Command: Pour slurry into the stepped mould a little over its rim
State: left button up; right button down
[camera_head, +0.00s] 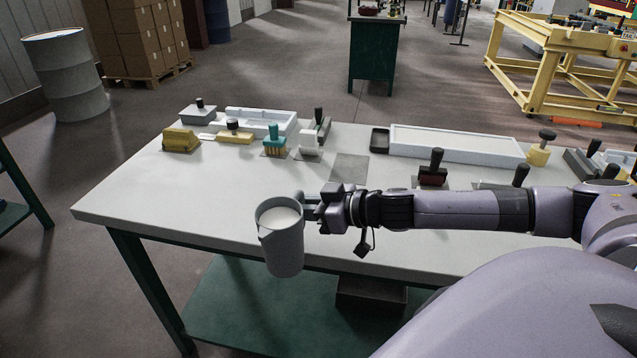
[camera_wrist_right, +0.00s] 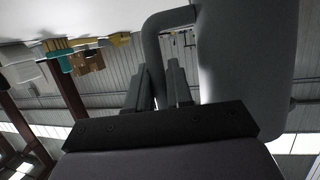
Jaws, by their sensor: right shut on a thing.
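A grey jug (camera_head: 281,243) with a spout and side handle is upright at the front left edge of the table. Pale slurry (camera_head: 280,217) shows inside it. My right gripper (camera_head: 312,205) is shut on its handle; the jug body and handle also show in the right wrist view (camera_wrist_right: 245,65). The white stepped mould (camera_head: 262,126), which seems to be the tray with a shaped recess at the back left, lies flat on the table, apart from the jug. How full the mould is cannot be told. My left gripper is not in view.
The table (camera_head: 205,205) is clear at left front. Near the mould stand a yellow block (camera_head: 181,140), a teal brush (camera_head: 274,142) and several hand tools. A long white tray (camera_head: 455,144) lies back right. A dark flat plate (camera_head: 350,167) lies mid-table.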

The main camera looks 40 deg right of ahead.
aim_at(282, 261)
jog(key=s+a+f+m+h, duration=0.1)
jog(key=s+a, duration=0.1)
jog(key=a, duration=0.1)
jog(key=s+a+f+m+t+h, duration=0.1)
jog(key=s+a, duration=0.2)
jog(key=s+a+f+m+h, duration=0.1)
jog(key=s+a+h, duration=0.1)
jog(key=a, duration=0.1)
jog(key=shift+s+m+t, duration=0.2)
jog(key=shift+m+t, duration=0.1)
jog(key=shift+s+a+m+h, duration=0.55)
jog(key=shift+a+h, duration=0.2)
jog(key=shift+h, duration=0.15)
jog(key=shift+s+a+r+m+h, duration=0.15)
jog(key=shift+s+a+h, duration=0.05)
jog(key=shift+a, duration=0.2)
jog(key=shift+s+a+r+m+h, duration=0.1)
jog(key=shift+s+a+h, duration=0.1)
jog(key=shift+a, duration=0.2)
jog(key=shift+d, duration=0.2)
jog(key=shift+a+f, duration=0.1)
